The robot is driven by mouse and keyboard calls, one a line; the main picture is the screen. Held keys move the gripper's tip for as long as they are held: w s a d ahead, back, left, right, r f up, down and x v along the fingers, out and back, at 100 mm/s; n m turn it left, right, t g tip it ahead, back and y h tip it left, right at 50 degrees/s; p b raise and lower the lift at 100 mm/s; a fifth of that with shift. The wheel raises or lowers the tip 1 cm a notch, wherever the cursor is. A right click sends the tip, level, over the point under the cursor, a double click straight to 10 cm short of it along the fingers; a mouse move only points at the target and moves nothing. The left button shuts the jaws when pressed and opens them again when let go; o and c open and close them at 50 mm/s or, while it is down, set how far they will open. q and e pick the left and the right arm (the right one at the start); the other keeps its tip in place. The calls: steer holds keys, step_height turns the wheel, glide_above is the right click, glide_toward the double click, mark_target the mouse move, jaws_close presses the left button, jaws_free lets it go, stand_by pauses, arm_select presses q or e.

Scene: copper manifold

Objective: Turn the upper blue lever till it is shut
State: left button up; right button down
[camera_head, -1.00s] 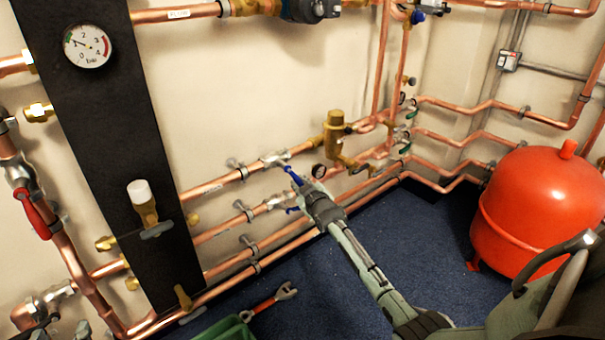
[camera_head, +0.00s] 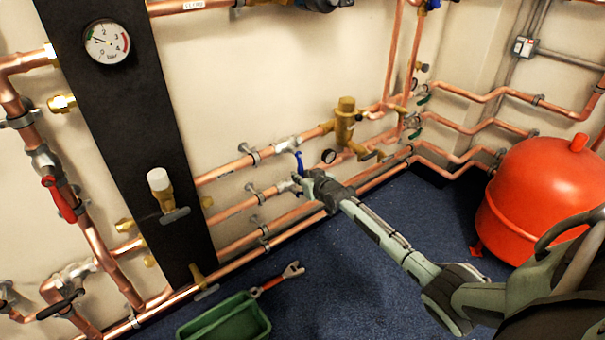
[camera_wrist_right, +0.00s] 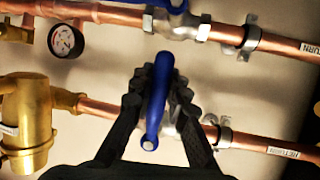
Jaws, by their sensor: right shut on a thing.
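The upper blue lever (camera_head: 300,162) is on a silver valve on the upper copper pipe. It points steeply down from the valve, roughly crosswise to the pipe. My right gripper (camera_head: 308,180) is at this lever, its arm coming in from the lower right. In the right wrist view, its dark fingers (camera_wrist_right: 158,105) are shut on either side of the blue lever (camera_wrist_right: 155,100), in front of the pipe with the brass body. A second blue lever (camera_wrist_right: 172,5) shows at the top edge there, apart from the fingers. My left gripper is out of view.
A brass body (camera_head: 345,122) and small gauge (camera_head: 328,156) are close to the right of the levers. A red tank (camera_head: 540,195) stands on the right. A green box (camera_head: 225,318) and a wrench (camera_head: 280,280) are on the blue floor.

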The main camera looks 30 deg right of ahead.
steer(key=shift+a+f, duration=0.1)
steer(key=shift+s+a+f, duration=0.1)
steer(key=shift+a, duration=0.1)
steer(key=c, duration=1.5)
jaws_free()
steer(key=shift+o, duration=0.2)
steer(key=shift+r, duration=0.2)
steer(key=d+v, duration=0.1)
steer(key=v, duration=1)
steer(key=shift+s+a+r, duration=0.2)
steer(key=shift+s+a, duration=0.2)
